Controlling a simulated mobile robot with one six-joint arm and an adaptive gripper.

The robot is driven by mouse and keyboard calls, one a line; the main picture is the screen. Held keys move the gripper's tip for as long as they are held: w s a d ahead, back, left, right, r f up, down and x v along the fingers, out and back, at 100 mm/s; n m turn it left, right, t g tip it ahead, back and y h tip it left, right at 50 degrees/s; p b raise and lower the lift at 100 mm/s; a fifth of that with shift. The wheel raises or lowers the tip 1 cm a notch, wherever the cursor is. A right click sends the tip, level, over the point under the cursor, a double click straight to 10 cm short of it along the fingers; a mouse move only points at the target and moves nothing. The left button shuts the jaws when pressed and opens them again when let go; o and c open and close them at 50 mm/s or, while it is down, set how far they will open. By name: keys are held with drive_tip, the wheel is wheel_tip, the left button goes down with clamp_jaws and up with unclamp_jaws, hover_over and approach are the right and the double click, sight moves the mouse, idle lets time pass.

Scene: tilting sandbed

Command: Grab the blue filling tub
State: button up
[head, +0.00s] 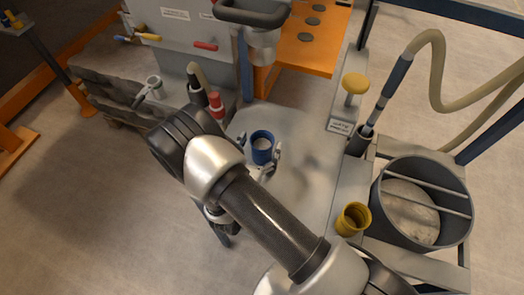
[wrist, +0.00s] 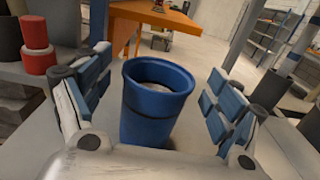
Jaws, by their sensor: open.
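The blue filling tub (head: 262,147) stands upright on the grey metal surface (head: 300,185) in the head view. Something pale shows inside it. In the wrist view the blue tub (wrist: 155,105) stands in the middle, between the two fingers. My gripper (head: 262,160) is open around the tub, with a finger on each side. In the wrist view the padded fingers of my gripper (wrist: 160,110) show gaps to the tub on both sides. The tub's lower end is partly hidden by the gripper's body.
A red object (head: 216,105) and a dark cylinder (head: 196,92) stand left of the tub. A yellow cup (head: 353,219) and a large dark bucket (head: 418,210) are to the right. A yellow knob (head: 355,84) stands at the back right. Bare surface lies right of the tub.

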drive_tip(key=shift+x, duration=1.05)
clamp_jaws()
idle(0.4)
